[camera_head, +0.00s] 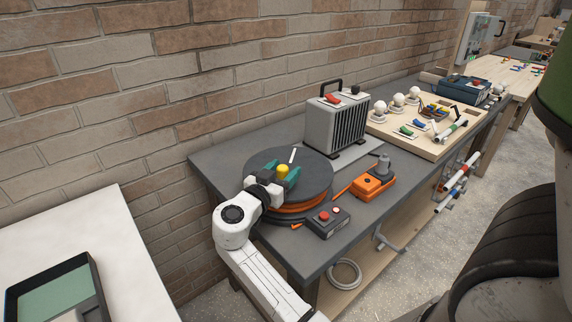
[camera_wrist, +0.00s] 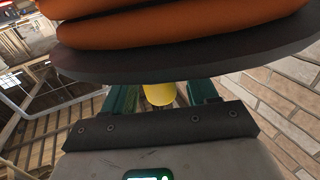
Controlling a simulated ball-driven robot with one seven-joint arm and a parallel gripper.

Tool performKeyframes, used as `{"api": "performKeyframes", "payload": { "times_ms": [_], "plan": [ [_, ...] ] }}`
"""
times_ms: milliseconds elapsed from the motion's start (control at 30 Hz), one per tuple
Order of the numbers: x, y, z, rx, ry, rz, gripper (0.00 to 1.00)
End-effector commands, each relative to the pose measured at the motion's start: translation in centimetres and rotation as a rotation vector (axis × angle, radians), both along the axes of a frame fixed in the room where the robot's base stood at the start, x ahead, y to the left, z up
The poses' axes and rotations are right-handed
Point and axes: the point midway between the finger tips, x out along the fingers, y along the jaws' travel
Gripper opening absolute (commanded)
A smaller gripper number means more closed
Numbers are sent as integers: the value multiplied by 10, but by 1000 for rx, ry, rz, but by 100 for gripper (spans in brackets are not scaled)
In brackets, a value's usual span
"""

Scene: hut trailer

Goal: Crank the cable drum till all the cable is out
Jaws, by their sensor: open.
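The cable drum (camera_head: 315,172) lies flat on the grey bench, with a dark round top and orange cable (camera_head: 302,208) wound below it. In the wrist view the drum's dark flange (camera_wrist: 180,62) and thick orange cable turns (camera_wrist: 180,30) fill the top. A yellow crank knob (camera_head: 283,169) stands on the drum's top; it also shows in the wrist view (camera_wrist: 158,94). My gripper (camera_head: 280,176) is open, its green fingers on either side of the knob. Whether either finger touches it I cannot tell. A white strip (camera_head: 292,156) lies on the drum top behind the knob.
A dark box with a red button (camera_head: 328,221) and an orange device (camera_head: 373,182) sit right of the drum. A grey ribbed heater-like unit (camera_head: 336,120) stands behind. A wooden board with bulbs (camera_head: 440,150) lies further right. The brick wall (camera_head: 130,110) bounds the back.

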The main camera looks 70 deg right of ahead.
Motion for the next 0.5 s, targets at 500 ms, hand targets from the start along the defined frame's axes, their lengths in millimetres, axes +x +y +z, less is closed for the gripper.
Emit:
{"api": "performKeyframes", "payload": {
  "times_ms": [500],
  "plan": [
    [-3, -17, 0, 0, -1, 1, 58]
  ]
}}
